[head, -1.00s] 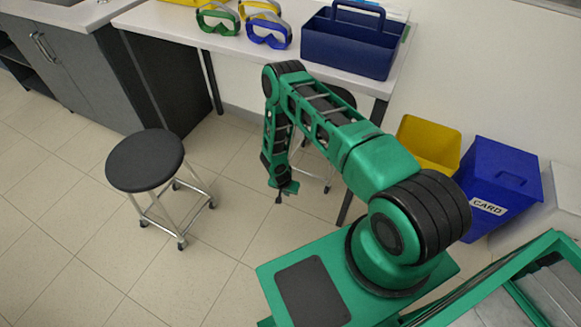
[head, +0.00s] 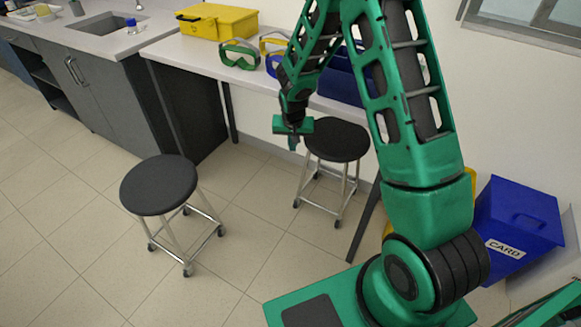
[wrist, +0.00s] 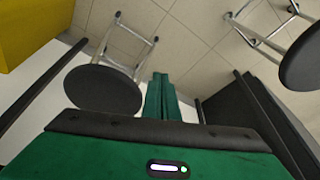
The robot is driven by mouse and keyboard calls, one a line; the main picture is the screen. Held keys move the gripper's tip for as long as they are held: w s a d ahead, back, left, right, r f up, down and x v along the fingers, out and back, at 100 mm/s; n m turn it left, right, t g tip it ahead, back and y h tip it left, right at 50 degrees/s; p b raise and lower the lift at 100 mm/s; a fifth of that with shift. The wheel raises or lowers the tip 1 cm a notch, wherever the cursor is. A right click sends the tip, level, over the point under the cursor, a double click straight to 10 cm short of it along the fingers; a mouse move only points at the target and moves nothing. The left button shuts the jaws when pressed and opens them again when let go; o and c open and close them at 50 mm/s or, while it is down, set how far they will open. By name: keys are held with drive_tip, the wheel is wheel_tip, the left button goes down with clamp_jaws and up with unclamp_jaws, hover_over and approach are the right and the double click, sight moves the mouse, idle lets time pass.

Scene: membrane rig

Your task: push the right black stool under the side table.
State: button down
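The right black stool (head: 337,142) has a round black seat and metal legs. It stands at the front edge of the white side table (head: 232,75), left of the table's front right leg. I cannot tell how far its seat reaches under the top. In the wrist view the same stool (wrist: 103,90) shows left of the fingers. My gripper (head: 293,132) is at the left of this seat, near seat height, with its fingers together and nothing between them. In the wrist view my gripper (wrist: 160,88) points between the two stools. I cannot tell whether it touches the seat.
The left black stool (head: 158,186) stands on open floor further left. A grey cabinet (head: 110,85) adjoins the table. Goggles (head: 240,55), a yellow case (head: 217,20) and a blue caddy (head: 342,85) are on the table. A blue card bin (head: 517,222) stands right. The front floor is clear.

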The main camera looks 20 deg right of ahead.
drive_tip(key=s+r+n, duration=0.2)
drive_tip(key=s+r, duration=0.6)
drive_tip(key=r, duration=0.4)
drive_tip(key=s+r+n, duration=0.1)
drive_tip(key=s+r, duration=0.7)
drive_tip(key=r, duration=0.3)
drive_tip(key=s+d+r+m+g, duration=0.1)
drive_tip(key=s+d, duration=0.2)
drive_tip(key=s, duration=0.5)
drive_tip(key=s+d+m+g+y, duration=0.1)
drive_tip(key=s+d, duration=0.3)
drive_tip(key=s, duration=0.5)
drive_tip(key=s+d+r+m+g, duration=0.1)
drive_tip(key=s+d, duration=0.3)
drive_tip(key=s, duration=0.5)
drive_tip(key=shift+s+r+m+g, duration=0.15)
drive_tip(key=shift+r+m+g, duration=0.2)
drive_tip(key=shift+m, duration=0.35)
drive_tip(key=c, duration=2.5)
unclamp_jaws()
